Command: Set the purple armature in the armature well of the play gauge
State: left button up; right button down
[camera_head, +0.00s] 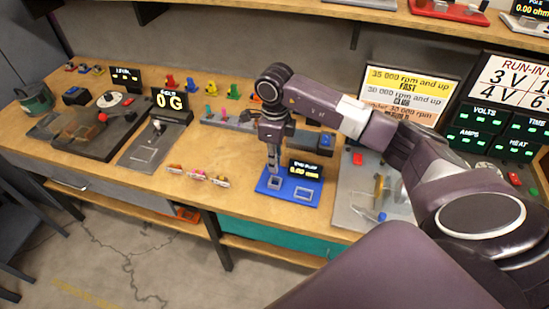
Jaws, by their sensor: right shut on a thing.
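The play gauge is a blue plate (291,201) on the bench, with a small black display (306,170) at its back right. Two pale square frames show on the plate, one at the left under my gripper and one at the right. I cannot tell which is the armature well. My right gripper (274,169) points down just above the left frame. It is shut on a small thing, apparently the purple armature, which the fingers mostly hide. I cannot tell whether the held thing touches the gauge. My left gripper is not in view.
A grey rack (240,123) with coloured pegs stands behind the gauge. Several small parts (199,176) lie in a row to its left. A grey plate (352,206) with a red button is close on its right. The bench front (235,201) is clear.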

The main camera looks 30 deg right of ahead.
notch_tip(320, 180, down, 3)
jog(key=shift+s+f+b, duration=0.15)
jog(key=shift+f+b, duration=0.05)
jog(key=shift+b, duration=0.8)
jog(key=shift+f+b, duration=0.65)
jog(key=shift+f, duration=0.1)
jog(key=shift+f+b, duration=0.3)
jog(key=shift+f, duration=0.05)
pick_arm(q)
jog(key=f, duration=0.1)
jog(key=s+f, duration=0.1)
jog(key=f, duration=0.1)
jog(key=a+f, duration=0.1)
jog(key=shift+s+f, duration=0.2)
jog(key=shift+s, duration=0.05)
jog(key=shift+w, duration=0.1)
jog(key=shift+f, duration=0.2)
pick_arm(e)
jog(key=shift+f, duration=0.2)
jog(key=c, duration=1.8)
grip_release()
